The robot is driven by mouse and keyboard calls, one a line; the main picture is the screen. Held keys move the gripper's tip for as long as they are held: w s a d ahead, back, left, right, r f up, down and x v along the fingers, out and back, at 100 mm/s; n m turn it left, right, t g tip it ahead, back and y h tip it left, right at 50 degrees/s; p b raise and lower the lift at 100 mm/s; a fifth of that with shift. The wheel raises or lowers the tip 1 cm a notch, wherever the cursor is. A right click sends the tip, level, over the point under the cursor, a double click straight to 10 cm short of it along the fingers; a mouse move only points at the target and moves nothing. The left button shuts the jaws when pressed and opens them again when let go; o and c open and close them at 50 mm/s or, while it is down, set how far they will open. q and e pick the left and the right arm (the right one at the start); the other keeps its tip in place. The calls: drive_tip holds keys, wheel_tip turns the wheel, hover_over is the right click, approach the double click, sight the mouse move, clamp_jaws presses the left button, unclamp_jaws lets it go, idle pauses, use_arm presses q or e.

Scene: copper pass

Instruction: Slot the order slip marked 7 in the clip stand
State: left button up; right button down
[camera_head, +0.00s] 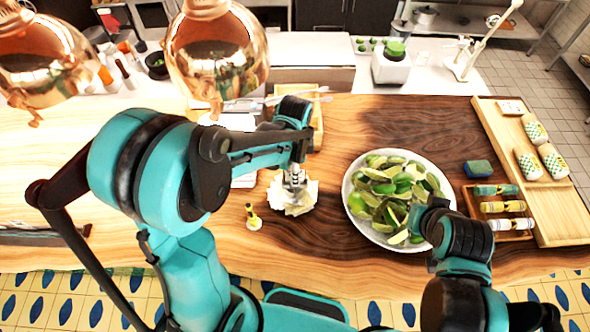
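Several pale paper slips (298,208) lie in a loose fan on the wooden counter; no number is readable on them. My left gripper (294,181) points down right over these slips, its fingertips at or just above them. I cannot tell whether it is open or holds a slip. A small yellow stand with a dark top and white base (253,217) is upright just left of the slips; it may be the clip stand. My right gripper (424,214) is at the right rim of the lime bowl, its fingers too small and dark to read.
A large white bowl of limes (353,215) stands right of the slips. Further right are a tray of small rolls (527,235), a sponge (478,169) and a long wooden tray (553,228). Copper lamps (215,55) hang at upper left. Bare counter lies in front of the slips.

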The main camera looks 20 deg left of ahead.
use_arm(q)
drive_tip(key=shift+s+r, duration=0.1)
drive_tip(key=shift+s, duration=0.2)
drive_tip(key=shift+w, duration=0.25)
drive_tip(key=shift+s, duration=0.1)
drive_tip(key=o, duration=0.6)
drive_tip(key=shift+o, duration=0.6)
drive_tip(key=shift+a+r, duration=0.1)
drive_tip(key=shift+a, duration=0.05)
drive_tip(key=shift+r, duration=0.1)
